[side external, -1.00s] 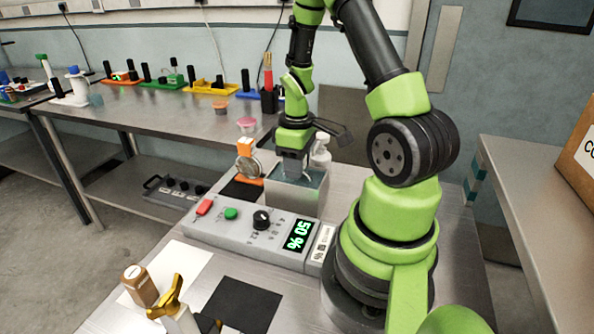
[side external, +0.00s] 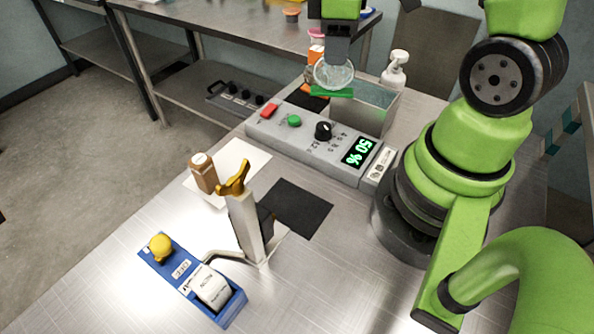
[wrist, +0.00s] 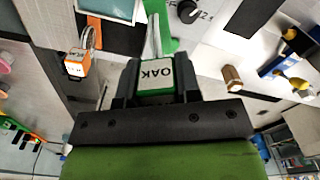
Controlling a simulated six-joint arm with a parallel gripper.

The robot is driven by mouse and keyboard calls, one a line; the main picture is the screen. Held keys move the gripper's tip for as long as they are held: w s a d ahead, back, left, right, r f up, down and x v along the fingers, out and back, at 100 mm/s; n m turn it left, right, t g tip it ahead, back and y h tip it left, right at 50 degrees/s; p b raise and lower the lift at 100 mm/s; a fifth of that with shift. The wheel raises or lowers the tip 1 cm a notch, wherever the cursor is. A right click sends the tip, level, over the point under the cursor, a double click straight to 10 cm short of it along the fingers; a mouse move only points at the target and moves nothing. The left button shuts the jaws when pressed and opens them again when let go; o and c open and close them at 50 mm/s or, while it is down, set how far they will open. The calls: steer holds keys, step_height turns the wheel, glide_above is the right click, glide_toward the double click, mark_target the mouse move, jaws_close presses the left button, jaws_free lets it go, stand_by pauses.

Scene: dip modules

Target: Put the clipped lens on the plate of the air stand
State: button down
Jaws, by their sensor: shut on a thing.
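My gripper (side external: 338,50) is shut on the clipped lens, a round clear disc (side external: 333,74) with a green bar (side external: 331,92) at its lower edge. They are above the left part of the open tank. I cannot tell which part is the air stand's plate.
The tank (side external: 370,102) adjoins a grey control box (side external: 300,138) showing 50 %. A white pump bottle (side external: 395,70) stands behind. An orange clipped lens (wrist: 76,64) stands beside the tank. A brown bottle (side external: 204,175) and dark mat (side external: 297,207) are near the post. The front right bench is bare.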

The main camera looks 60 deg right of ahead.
steer(key=s+a+n, duration=0.1)
steer(key=a+n, duration=1.1)
steer(key=a, duration=0.7)
steer(key=shift+n, duration=0.3)
steer(key=shift+s+f, duration=0.1)
steer(key=shift+f, duration=5)
steer(key=c, duration=0.8)
jaws_free()
steer(key=shift+f, duration=0.1)
